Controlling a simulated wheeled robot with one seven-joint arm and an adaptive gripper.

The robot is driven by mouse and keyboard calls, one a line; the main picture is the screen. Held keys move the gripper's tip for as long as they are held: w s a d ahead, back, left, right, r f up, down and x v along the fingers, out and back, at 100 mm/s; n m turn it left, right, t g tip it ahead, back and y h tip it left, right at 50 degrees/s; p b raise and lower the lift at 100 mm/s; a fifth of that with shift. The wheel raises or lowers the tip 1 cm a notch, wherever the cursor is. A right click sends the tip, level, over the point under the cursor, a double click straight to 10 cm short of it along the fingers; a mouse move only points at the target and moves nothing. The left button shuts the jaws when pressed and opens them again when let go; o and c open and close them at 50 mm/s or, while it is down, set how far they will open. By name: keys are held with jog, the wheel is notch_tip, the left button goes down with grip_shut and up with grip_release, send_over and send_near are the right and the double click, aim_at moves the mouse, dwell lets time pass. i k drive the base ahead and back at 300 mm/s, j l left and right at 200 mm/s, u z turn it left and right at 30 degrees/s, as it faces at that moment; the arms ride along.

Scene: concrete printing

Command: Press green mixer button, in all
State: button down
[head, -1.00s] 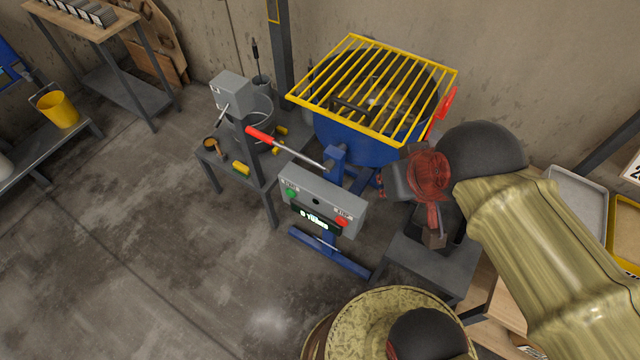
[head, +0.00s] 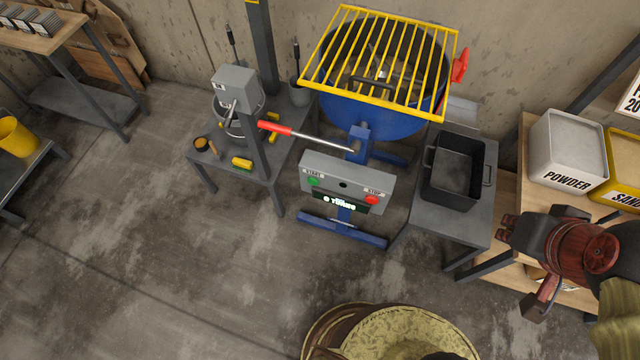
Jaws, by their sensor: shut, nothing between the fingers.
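The grey control box (head: 345,181) stands on a blue stand in front of the blue mixer (head: 372,119) with its yellow grate. The green START button (head: 313,181) is on the left of its face, the red STOP button (head: 372,199) on the right. A lit display with small text sits below. My gripper (head: 514,270) is shut and empty at the right, near the shelf of tubs. It is well apart from the control box and both buttons, which show unobstructed.
A black bin (head: 457,172) stands on a grey table right of the mixer. White POWDER (head: 565,150) and yellow SAND (head: 622,172) tubs sit on the right shelf. A red-handled lever (head: 275,128) reaches above the box. The floor at left is clear.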

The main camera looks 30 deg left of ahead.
aim_at(313, 181)
jog(key=k+j+z, duration=0.1)
jog(key=k+j, duration=0.25)
jog(key=k+j+z, duration=0.15)
jog(key=k+j, duration=0.15)
jog(key=k, duration=0.25)
